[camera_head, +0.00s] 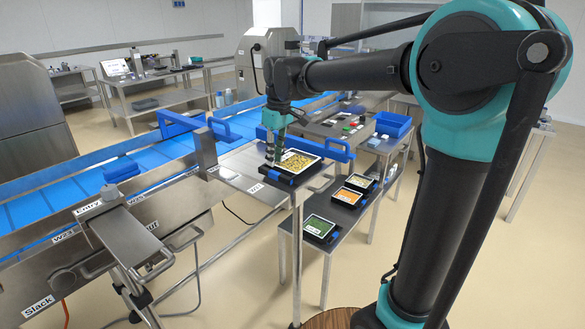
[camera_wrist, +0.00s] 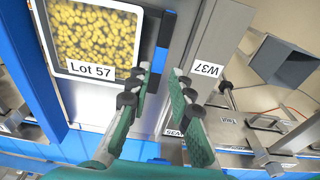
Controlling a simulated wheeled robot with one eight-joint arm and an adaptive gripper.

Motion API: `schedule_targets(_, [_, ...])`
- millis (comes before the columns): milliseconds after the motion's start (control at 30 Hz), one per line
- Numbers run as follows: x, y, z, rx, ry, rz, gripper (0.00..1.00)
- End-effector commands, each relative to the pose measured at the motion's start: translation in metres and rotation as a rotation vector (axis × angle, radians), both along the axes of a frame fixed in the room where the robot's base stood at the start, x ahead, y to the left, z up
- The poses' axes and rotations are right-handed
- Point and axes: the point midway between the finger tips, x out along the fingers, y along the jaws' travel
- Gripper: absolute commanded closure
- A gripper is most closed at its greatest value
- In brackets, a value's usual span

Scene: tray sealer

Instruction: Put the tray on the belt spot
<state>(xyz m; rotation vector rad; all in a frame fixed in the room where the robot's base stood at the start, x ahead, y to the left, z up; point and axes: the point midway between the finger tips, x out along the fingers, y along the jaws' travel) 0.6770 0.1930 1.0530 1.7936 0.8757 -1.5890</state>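A black tray with yellow chunks under a clear top (camera_head: 297,161) sits on a steel plate beside the conveyor. In the wrist view the tray (camera_wrist: 98,38) bears the label "Lot 57" and has a blue tab on its right side. My gripper (camera_head: 273,157) points down at the tray's left edge. In the wrist view my gripper (camera_wrist: 161,75) has its fingers apart, around or just above the tab; I cannot tell whether they touch it. The blue conveyor belt (camera_head: 50,195) runs along the left. I cannot make out a marked belt spot.
A lower table carries several other trays: a green one (camera_head: 318,228), an orange one (camera_head: 347,197) and a pale one (camera_head: 360,182). A blue bin (camera_head: 392,124) stands behind. Blue guides (camera_head: 178,124) rise over the belt. A W37 label (camera_wrist: 204,70) marks the steel edge.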

Motion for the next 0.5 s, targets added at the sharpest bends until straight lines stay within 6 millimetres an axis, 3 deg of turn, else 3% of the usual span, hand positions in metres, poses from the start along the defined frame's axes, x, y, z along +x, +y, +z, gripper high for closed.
schedule_targets(300, [0.003,0.001,-0.042,0.000,0.000,0.000,0.79])
schedule_targets(500, [0.003,0.002,-0.049,0.000,0.000,0.000,0.79])
